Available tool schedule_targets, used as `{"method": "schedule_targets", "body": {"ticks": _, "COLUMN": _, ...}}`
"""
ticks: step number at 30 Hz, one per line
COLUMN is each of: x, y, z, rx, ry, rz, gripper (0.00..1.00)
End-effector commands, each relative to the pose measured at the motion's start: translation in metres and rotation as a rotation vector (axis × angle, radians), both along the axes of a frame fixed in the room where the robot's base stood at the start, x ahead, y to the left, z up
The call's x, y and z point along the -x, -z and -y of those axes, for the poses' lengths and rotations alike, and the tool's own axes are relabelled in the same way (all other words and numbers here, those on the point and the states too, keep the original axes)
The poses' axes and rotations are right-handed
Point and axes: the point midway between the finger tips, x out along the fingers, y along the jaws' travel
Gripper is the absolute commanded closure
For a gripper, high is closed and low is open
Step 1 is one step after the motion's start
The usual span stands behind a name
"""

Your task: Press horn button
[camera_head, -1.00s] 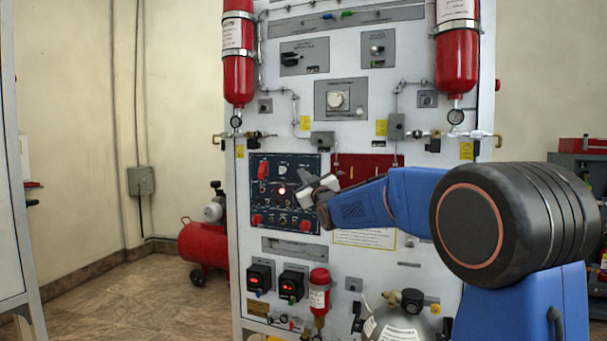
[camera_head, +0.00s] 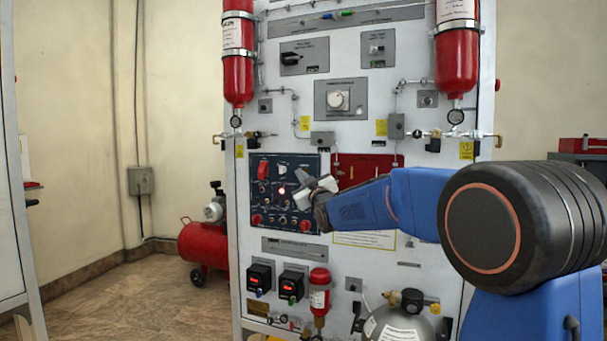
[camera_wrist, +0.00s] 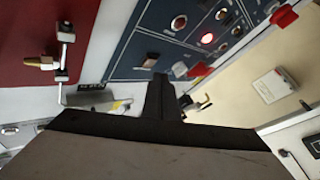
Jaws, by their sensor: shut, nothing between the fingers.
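The dark blue control panel (camera_head: 285,217) on the front of the trainer carries switches, red knobs and a lit indicator (camera_head: 282,190). I cannot tell which control is the horn button. My gripper (camera_head: 303,190) is in front of the panel's right part and hides some of its controls. Contact cannot be made out.
A red panel (camera_head: 352,168) is just right of the blue one and also shows in the wrist view (camera_wrist: 45,35). Red cylinders (camera_head: 238,60) and valves stick out above.

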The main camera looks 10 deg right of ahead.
Motion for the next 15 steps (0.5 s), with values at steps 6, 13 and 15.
{"method": "schedule_targets", "body": {"ticks": 6, "x": 0.014, "y": 0.0, "z": -0.011, "rx": -0.001, "ry": -0.002, "rz": 0.0, "gripper": 1.0}}
{"method": "schedule_targets", "body": {"ticks": 13, "x": 0.028, "y": 0.0, "z": -0.021, "rx": -0.001, "ry": -0.002, "rz": 0.0, "gripper": 1.0}}
{"method": "schedule_targets", "body": {"ticks": 15, "x": 0.033, "y": -0.001, "z": -0.025, "rx": -0.002, "ry": -0.002, "rz": 0.0, "gripper": 1.0}}
